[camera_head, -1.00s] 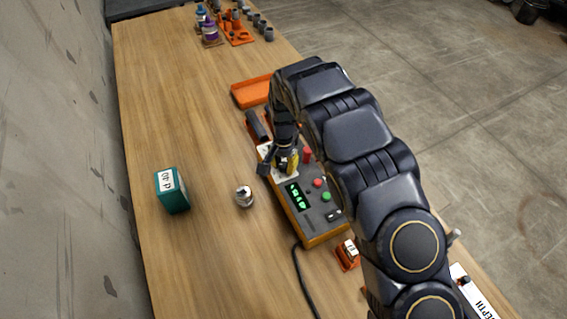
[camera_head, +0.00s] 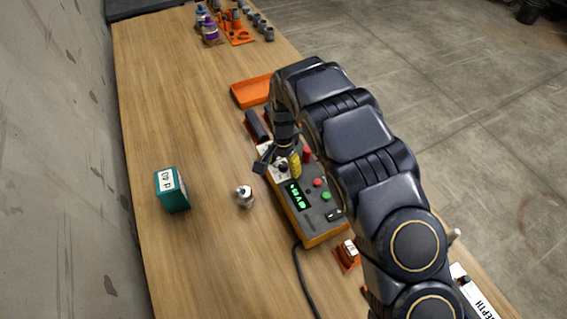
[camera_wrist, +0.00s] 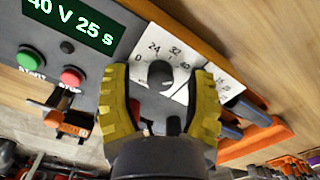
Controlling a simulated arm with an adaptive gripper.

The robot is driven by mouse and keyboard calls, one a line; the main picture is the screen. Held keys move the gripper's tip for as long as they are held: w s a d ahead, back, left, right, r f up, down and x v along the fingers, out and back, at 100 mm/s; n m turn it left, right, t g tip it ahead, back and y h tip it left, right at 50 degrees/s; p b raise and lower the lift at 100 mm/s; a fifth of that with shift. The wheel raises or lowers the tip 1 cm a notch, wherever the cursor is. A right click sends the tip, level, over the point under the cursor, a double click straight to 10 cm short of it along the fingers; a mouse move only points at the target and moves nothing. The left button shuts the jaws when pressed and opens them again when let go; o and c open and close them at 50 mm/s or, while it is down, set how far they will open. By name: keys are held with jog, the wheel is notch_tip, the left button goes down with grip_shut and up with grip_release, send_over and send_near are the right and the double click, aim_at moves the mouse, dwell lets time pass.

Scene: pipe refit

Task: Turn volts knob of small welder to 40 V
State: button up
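The small welder (camera_head: 318,217) is an orange and dark grey box on the bench; it also shows in the wrist view (camera_wrist: 92,70). Its volts knob (camera_wrist: 160,73) is a dark round knob on a white dial plate (camera_wrist: 180,52) with marks including 0, 24, 32 and 40. The green display (camera_wrist: 75,18) reads 40 V 25 s. My gripper (camera_wrist: 161,76) is open, with one yellow-padded finger on each side of the knob and a visible gap to it. In the head view my gripper (camera_head: 279,166) is over the dial end of the welder. The knob's pointer is hard to make out.
Green (camera_wrist: 30,58) and red (camera_wrist: 72,77) buttons sit beside the display. A teal box (camera_head: 172,192) and a small metal pot (camera_head: 244,196) stand left of the welder. An orange tray (camera_head: 251,92) lies beyond it. A black cable (camera_head: 304,280) runs toward the front.

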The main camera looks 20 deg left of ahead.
aim_at(284, 164)
jog(key=shift+r, duration=0.1)
notch_tip(284, 164, up, 12)
dwell(0.5)
notch_tip(284, 164, down, 3)
jog(key=n, duration=0.5)
jog(key=f+n, duration=0.1)
jog(key=n, duration=0.2)
jog(key=shift+w+f, duration=0.1)
jog(key=shift+f, duration=0.1)
jog(key=shift+n, duration=0.3)
notch_tip(284, 164, down, 8)
jog(key=shift+r, duration=0.1)
grip_shut()
